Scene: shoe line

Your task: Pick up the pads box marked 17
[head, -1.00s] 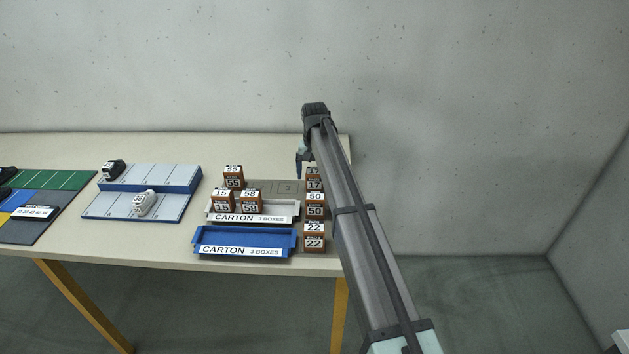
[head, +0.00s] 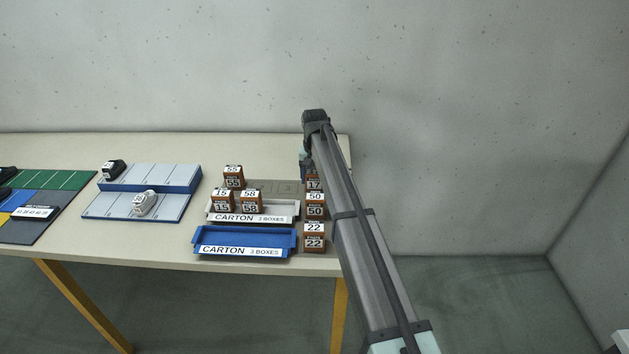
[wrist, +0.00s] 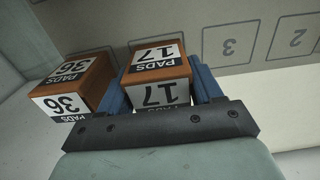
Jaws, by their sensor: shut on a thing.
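The pads box marked 17 (wrist: 158,70) is a brown box with white labels, between the two blue fingers of my gripper (wrist: 160,88) in the wrist view. My gripper is shut on it. In the head view the box marked 17 (head: 314,184) stands at the back of the column of boxes on the right of the table, partly hidden by my arm. My fingers are mostly hidden there. A pads box marked 36 (wrist: 70,88) stands close beside it in the wrist view.
Boxes marked 50 (head: 315,205) and 22 (head: 314,236) stand in front in the same column. A white carton (head: 285,217) holds boxes marked 15 and 58. An empty blue carton (head: 215,238) lies in front. Numbered squares (wrist: 228,42) lie beside the held box.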

